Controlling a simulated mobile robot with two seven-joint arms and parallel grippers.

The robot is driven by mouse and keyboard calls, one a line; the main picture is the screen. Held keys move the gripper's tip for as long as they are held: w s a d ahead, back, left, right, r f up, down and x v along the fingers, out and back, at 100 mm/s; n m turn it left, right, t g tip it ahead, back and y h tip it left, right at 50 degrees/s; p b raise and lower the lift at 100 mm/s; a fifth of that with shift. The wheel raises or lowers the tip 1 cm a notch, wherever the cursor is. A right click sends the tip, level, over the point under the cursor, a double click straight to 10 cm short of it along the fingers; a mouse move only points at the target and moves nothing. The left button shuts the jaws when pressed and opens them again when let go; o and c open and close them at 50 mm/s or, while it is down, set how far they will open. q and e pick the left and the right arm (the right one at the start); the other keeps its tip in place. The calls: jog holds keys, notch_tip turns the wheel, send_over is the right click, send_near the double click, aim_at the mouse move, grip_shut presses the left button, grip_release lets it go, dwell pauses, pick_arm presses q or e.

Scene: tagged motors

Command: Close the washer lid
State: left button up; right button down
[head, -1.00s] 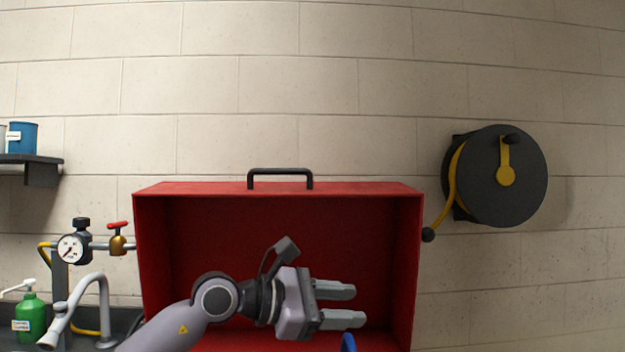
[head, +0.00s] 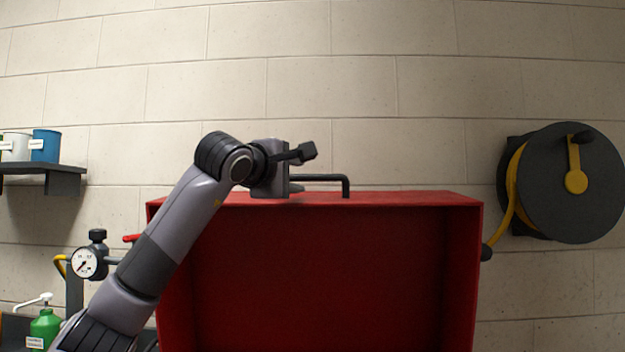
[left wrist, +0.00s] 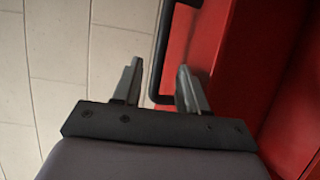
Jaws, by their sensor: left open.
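The red washer lid (head: 420,198) stands raised, its hollow inside facing me, in the head view. A black handle (head: 345,185) sits on its top edge. My left gripper (head: 296,188) is at the top edge, by the left end of the handle; its fingers are mostly hidden behind its own body in the head view. In the left wrist view the left gripper (left wrist: 157,85) is open, with the handle (left wrist: 160,60) showing between and beyond its fingers. I cannot tell whether they touch it. The red lid (left wrist: 225,70) fills the right of that view. My right gripper is not seen.
A black hose reel (head: 565,185) hangs on the wall at right. A shelf (head: 60,180) with cups is at left. Below it are a pressure gauge (head: 84,263) and a green bottle (head: 45,328). The wall above the lid is clear.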

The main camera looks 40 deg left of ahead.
aim_at(305, 177)
pick_arm(q)
jog(key=shift+p+x, duration=0.55)
jog(key=shift+x, duration=2.35)
grip_shut()
